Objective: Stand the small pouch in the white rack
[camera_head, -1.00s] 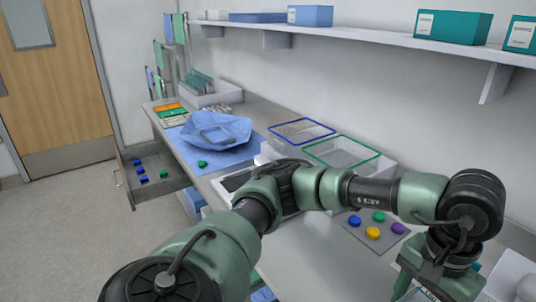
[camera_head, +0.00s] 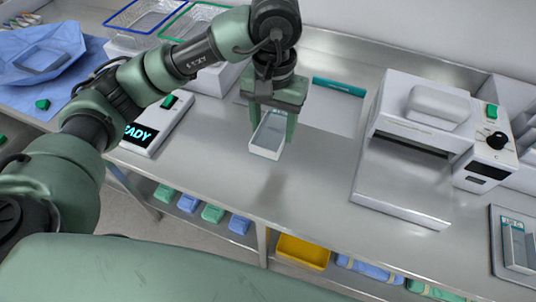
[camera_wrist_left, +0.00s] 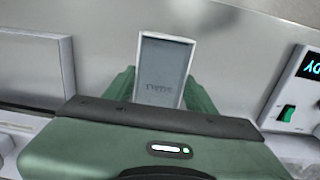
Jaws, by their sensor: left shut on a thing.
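My left gripper (camera_head: 272,122) is shut on the small pouch (camera_head: 267,141), a pale grey-blue flat rectangle with a white border. The gripper points down and holds the pouch over the steel counter; whether its lower edge touches the counter is unclear. The left wrist view shows the pouch (camera_wrist_left: 162,75) between the fingers, with faint lettering on its face. I cannot clearly identify the white rack; a white walled piece (camera_head: 516,100) is cut off at the right edge. My right gripper is not in view.
A white sealing machine (camera_head: 405,150) with a control box (camera_head: 487,150) stands right of the gripper. A white device reading READY (camera_head: 157,125) is on the left. A grey tray (camera_head: 498,262) with a pouch lies far right. Counter (camera_head: 310,185) in front is clear.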

